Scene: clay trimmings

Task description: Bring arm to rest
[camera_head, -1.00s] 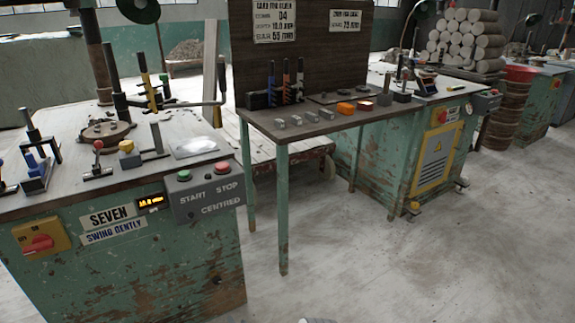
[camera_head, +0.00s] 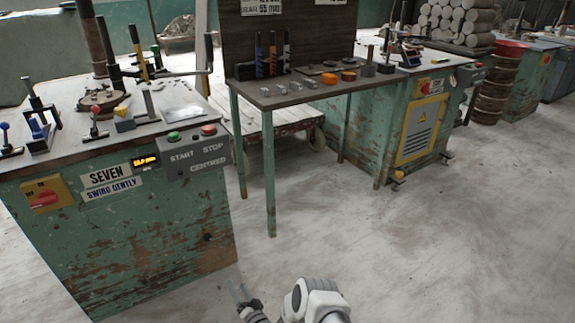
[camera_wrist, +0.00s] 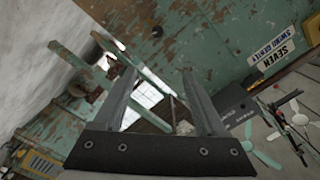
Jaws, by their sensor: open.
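My gripper (camera_head: 240,292) shows at the bottom of the head view, low in front of the green machine cabinet and above the bare floor. Its two thin fingers stand apart with nothing between them. In the wrist view my gripper (camera_wrist: 160,90) is open and empty, its dark fingers spread. Part of my arm shows beside it in the head view. The gripper touches neither the cabinet nor the table in view.
The rusty green cabinet (camera_head: 150,245) marked SEVEN stands at left, with START and STOP buttons. A narrow table (camera_head: 300,92) holding small blocks stands mid-view. A second green cabinet (camera_head: 400,130) is behind it. The concrete floor (camera_head: 430,250) at right is clear.

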